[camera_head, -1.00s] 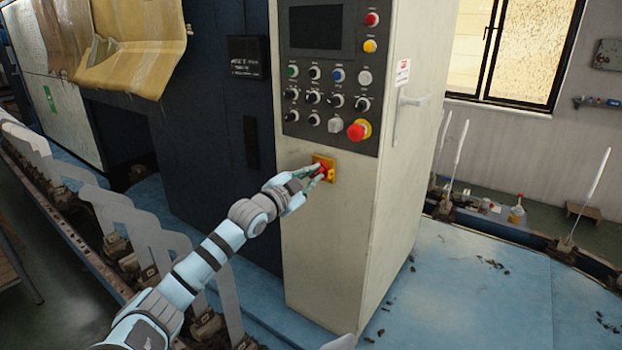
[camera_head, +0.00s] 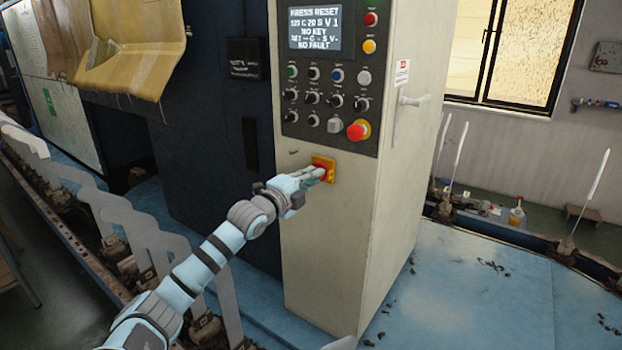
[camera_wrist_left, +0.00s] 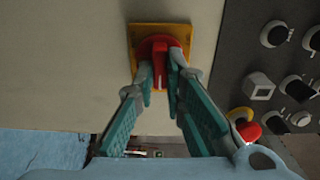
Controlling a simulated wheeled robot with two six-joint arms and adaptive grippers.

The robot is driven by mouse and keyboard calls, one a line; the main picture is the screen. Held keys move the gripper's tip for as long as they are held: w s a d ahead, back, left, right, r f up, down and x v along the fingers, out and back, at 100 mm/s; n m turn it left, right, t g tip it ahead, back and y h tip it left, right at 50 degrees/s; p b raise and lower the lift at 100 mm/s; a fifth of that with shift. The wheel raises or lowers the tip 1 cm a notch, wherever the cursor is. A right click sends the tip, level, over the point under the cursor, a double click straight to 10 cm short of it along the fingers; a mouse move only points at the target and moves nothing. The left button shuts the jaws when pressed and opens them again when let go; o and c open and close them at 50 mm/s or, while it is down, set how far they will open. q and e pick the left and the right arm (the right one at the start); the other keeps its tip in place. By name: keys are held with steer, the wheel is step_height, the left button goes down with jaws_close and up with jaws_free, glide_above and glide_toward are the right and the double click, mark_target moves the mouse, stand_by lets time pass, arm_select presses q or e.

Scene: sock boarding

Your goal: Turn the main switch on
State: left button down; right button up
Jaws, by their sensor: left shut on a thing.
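The main switch is a red rotary knob on a yellow square plate (camera_head: 326,164), low on the front of the cream cabinet. My left gripper (camera_head: 317,174) is at the knob, its fingers shut on it. In the left wrist view the red knob (camera_wrist_left: 159,49) sits between the two teal fingertips of the gripper (camera_wrist_left: 160,80), with its handle upright in that picture. The yellow plate (camera_wrist_left: 140,32) shows around it. The display (camera_head: 315,29) above is lit and reads "PRESS RESET", "NO KEY" and "NO FAULT". My right gripper is not in view.
Above the switch, the dark control panel (camera_head: 300,80) carries several knobs and buttons and a red mushroom button (camera_head: 357,130) on yellow. A door handle (camera_head: 411,103) is on the cabinet's right side. Flat grey boards (camera_head: 150,232) stand in a row at the left.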

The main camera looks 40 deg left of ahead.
arm_select(q)
steer(key=shift+m, duration=0.3)
steer(key=c, duration=1.7)
jaws_free()
steer(key=shift+o, duration=0.2)
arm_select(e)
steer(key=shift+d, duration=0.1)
